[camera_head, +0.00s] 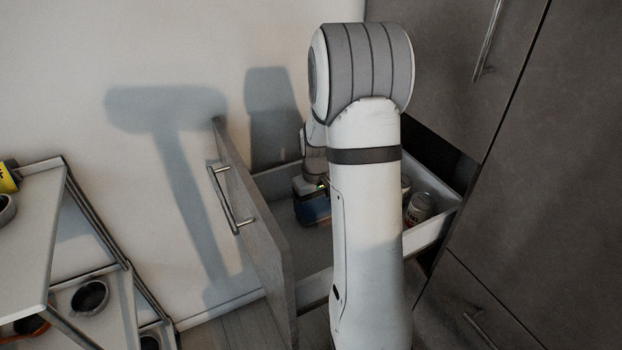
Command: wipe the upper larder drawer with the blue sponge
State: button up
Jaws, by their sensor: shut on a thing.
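The upper larder drawer (433,232) is pulled out from the dark cabinet, with its grey front panel and bar handle to the left. My arm crosses in front of it and hides much of its inside. I cannot tell if the sponge touches the floor.
A jar (419,208) stands in the drawer at the right, with another item partly hidden beside it. A shelf cart (40,215) holding bowls stands at the left. Closed cabinet doors (560,170) fill the right. A white wall is behind.

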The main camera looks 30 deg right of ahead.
aim_at(315, 205)
jog(key=shift+w+r+p, duration=0.25)
jog(key=shift+r+p, duration=0.1)
jog(key=shift+p, duration=0.05)
jog(key=shift+s+r+p, duration=0.2)
jog(key=shift+r+p, duration=0.4)
jog(key=shift+r, duration=0.55)
jog(key=shift+w+r+p, duration=0.15)
jog(key=shift+r+p, duration=0.45)
notch_tip(315, 205, up, 3)
jog(key=shift+r+p, duration=0.2)
jog(key=shift+p, duration=1.05)
jog(key=shift+r, duration=0.1)
